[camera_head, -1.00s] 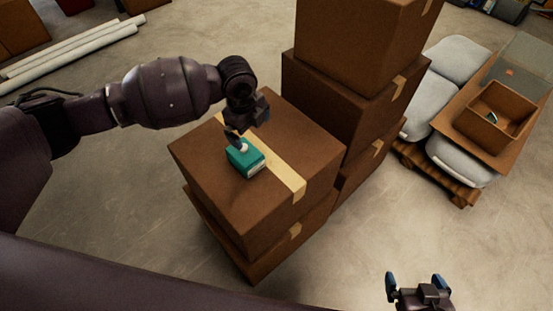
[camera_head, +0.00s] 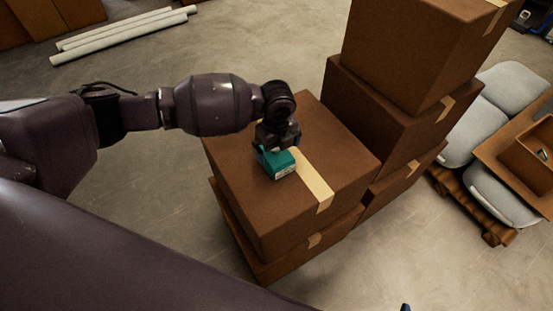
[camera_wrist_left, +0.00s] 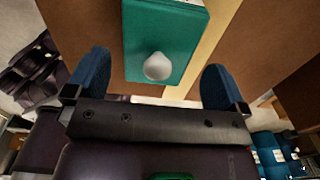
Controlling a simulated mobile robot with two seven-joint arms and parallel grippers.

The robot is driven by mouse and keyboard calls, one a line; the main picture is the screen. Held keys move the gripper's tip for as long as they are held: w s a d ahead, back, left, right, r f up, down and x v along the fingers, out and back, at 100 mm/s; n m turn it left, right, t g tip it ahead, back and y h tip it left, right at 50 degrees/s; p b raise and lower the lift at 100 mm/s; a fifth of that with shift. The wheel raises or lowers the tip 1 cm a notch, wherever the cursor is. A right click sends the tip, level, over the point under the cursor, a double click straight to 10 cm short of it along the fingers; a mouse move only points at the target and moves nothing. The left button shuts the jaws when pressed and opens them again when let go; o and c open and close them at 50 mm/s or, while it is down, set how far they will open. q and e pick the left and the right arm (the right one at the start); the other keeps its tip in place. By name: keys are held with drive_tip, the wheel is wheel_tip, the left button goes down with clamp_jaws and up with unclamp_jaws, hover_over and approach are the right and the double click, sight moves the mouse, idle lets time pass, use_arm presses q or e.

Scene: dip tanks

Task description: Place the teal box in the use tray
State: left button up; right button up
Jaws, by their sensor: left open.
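The teal box (camera_head: 279,164) lies on top of a stack of brown cardboard boxes (camera_head: 243,190), beside a strip of tan tape. My left gripper (camera_head: 270,148) is at the teal box, on its far side in the head view. In the left wrist view, the teal box (camera_wrist_left: 165,30) has a pale rounded knob and extends between the two blue fingertips of my left gripper (camera_wrist_left: 155,80). The fingers are open, with a gap on both sides. A brown open-topped tray (camera_head: 520,155) at the right edge is partly cut off. Only a tip of my right gripper (camera_head: 405,307) shows.
A taller cardboard stack (camera_head: 400,110) stands close on the right of the teal box's stack. A wooden pallet (camera_head: 470,205) with grey sacks (camera_head: 500,195) is under the tray. White tubes (camera_head: 120,35) lie on the floor at the upper left. Open floor lies in front.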

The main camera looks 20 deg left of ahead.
sight(276, 154)
use_arm(q)
drive_tip(key=f+b, duration=0.1)
drive_tip(key=f, duration=0.3)
drive_tip(key=shift+a+f, duration=0.1)
drive_tip(key=shift+a, duration=0.1)
drive_tip(key=c, duration=0.9)
drive_tip(key=shift+r, duration=0.2)
